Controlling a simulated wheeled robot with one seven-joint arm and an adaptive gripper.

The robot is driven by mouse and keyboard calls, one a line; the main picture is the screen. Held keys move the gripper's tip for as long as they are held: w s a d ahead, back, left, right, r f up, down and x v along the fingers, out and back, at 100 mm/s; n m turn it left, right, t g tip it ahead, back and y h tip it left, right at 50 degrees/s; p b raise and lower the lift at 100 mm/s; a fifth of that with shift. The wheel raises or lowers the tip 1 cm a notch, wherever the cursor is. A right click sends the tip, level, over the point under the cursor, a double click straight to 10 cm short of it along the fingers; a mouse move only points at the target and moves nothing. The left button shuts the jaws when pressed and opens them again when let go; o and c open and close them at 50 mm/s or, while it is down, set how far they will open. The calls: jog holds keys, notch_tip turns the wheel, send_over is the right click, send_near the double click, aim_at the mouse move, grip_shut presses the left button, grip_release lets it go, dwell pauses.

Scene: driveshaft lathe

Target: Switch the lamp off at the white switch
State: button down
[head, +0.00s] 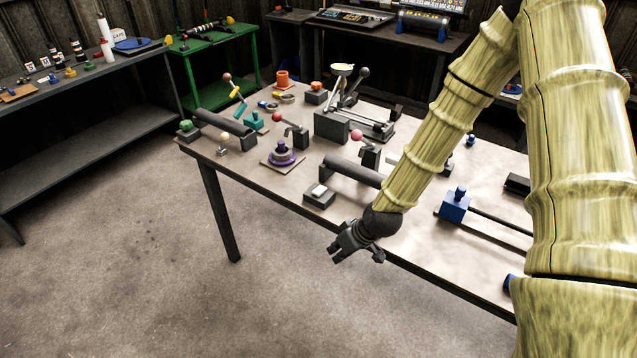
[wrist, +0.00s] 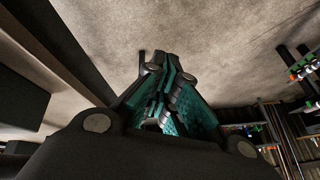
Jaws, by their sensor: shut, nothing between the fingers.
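The white switch (head: 319,190) is a small pale rocker on top of a dark box (head: 318,201) at the table's front edge in the head view. My gripper (head: 350,248) is just below and right of it in the picture, apart from it, past the front edge over the floor. In the wrist view my gripper's teal-padded fingers (wrist: 163,85) are shut with nothing between them. The switch does not show in the wrist view. A pale yellow disc (head: 342,67) on a stand at the back of the table may be the lamp; I cannot tell whether it is lit.
A dark cylinder (head: 352,170) lies right behind the switch box. A purple-based knob (head: 283,154) stands to its left, and red-ball levers (head: 277,118) behind. A blue block (head: 455,206) is to the right. The floor (head: 140,260) in front is clear.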

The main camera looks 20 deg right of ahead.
jog(key=w+d+r+n+t+y, duration=0.1)
jog(key=w+d+r+n, duration=0.1)
jog(key=w+r, duration=0.4)
jog(key=w+d+r+n+t+y, duration=0.1)
jog(key=w+r, duration=0.6)
jog(key=r, duration=0.7)
jog(key=shift+d+n+t, duration=0.5)
jog(key=shift+d, duration=0.5)
jog(key=shift+w+d+r, duration=0.1)
jog(key=shift+w, duration=0.05)
jog(key=shift+w+d+r+p, duration=0.15)
jog(key=shift+w+d+p, duration=0.25)
jog(key=shift+d, duration=0.1)
jog(key=shift+r, duration=0.1)
